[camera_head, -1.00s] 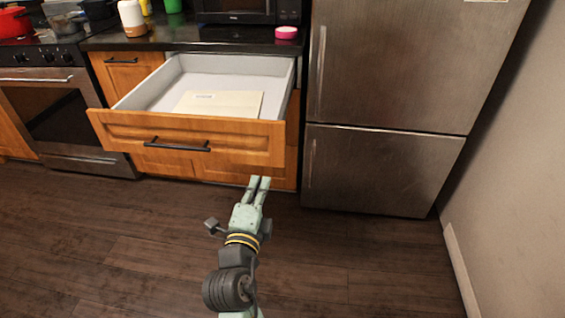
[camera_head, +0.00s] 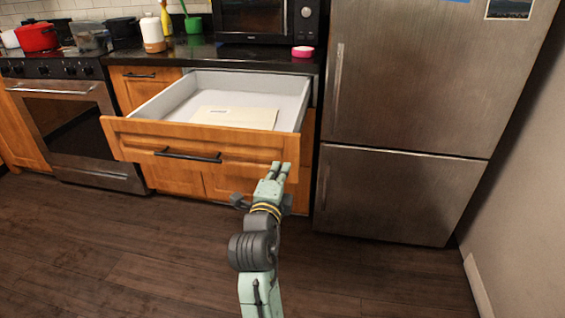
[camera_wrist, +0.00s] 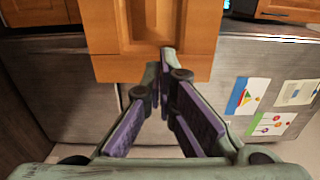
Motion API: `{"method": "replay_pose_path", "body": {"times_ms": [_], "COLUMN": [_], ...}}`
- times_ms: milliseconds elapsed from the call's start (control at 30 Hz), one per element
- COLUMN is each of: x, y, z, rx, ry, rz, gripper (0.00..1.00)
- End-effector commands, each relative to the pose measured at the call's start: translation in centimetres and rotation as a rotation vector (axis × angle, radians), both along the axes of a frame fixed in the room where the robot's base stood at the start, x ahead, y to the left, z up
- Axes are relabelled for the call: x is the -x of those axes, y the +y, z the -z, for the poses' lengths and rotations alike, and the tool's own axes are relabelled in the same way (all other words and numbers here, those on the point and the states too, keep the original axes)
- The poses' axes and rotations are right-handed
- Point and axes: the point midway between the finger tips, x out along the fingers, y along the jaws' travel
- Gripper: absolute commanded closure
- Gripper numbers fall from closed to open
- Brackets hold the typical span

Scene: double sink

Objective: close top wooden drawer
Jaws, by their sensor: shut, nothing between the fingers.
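The top wooden drawer (camera_head: 200,143) stands pulled far out below the counter. It has an orange-brown front, a dark bar handle (camera_head: 188,157) and a pale inside with a flat cream item (camera_head: 235,117) lying in it. My gripper (camera_head: 281,167) is shut and empty, with its fingertips at the lower right part of the drawer front. In the wrist view the fingertips (camera_wrist: 160,62) overlap the wooden front (camera_wrist: 150,35) near its edge. I cannot tell whether they touch it.
A steel fridge (camera_head: 410,120) stands close to the right of the drawer. A stove with an oven (camera_head: 70,125) is at the left. A microwave (camera_head: 265,20) and a pink round item (camera_head: 303,51) sit on the counter. The wooden floor (camera_head: 130,260) in front is clear.

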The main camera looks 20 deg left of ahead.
Motion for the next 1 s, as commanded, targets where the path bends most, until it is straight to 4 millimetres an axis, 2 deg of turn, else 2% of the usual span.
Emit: {"method": "replay_pose_path", "body": {"times_ms": [100, 200, 767, 867, 1000], "x": [-1.7, -2.5, -3.3, -3.9, -5.8], "y": [0.5, 0.6, 0.8, 0.9, 1.4], "z": [-0.2, -0.1, 0.1, 0.1, 0.2], "rx": [-0.001, 0.000, 0.000, -0.001, -0.001], "ry": [0.001, 0.001, 0.000, -0.002, -0.001], "rz": [-0.001, -0.001, -0.001, 0.000, 0.000], "gripper": [1.00, 1.00, 1.00, 1.00, 1.00]}}
